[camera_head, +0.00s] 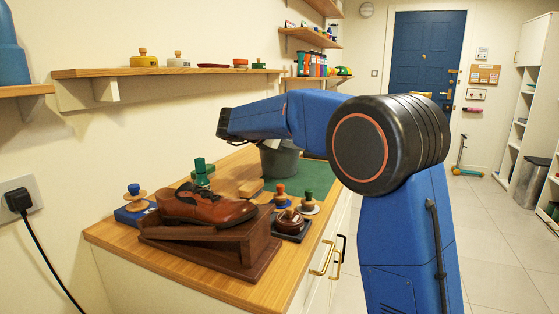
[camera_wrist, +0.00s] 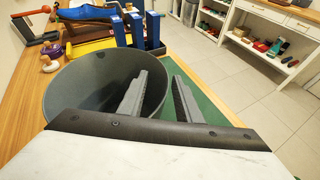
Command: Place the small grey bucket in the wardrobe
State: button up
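The small grey bucket (camera_head: 280,161) stands upright on a green mat on the wooden counter, partly hidden by my arm. In the wrist view the bucket (camera_wrist: 75,95) fills the left side with its open mouth showing. My gripper (camera_wrist: 160,75) is open, with its two grey fingers apart at the bucket's right rim. The left finger shows against the bucket's inside and the right finger is outside, over the mat. Contact with the rim cannot be told. My gripper is hidden in the head view. A tall white open-shelved unit (camera_head: 521,98) at the far right may be the wardrobe.
A brown shoe (camera_head: 207,206) sits on a wooden stand at the counter's near end, with several knobbed tins and brushes around it. A wall shelf (camera_head: 160,72) runs above. A metal bin (camera_head: 530,185) stands by the white unit. Tiled floor at right is open.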

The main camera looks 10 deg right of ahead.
grip_shut()
jog(key=shift+r, duration=0.1)
jog(key=shift+r, duration=0.3)
jog(key=r, duration=0.2)
jog(key=shift+s+a+r, duration=0.15)
jog(key=shift+a+r, duration=0.2)
jog(key=shift+r, duration=0.05)
jog(key=s+a, duration=0.4)
jog(key=a, duration=0.3)
jog(key=s+a, duration=0.4)
jog(key=a, duration=0.4)
jog(key=shift+a, duration=0.2)
jog(key=shift+w, duration=0.1)
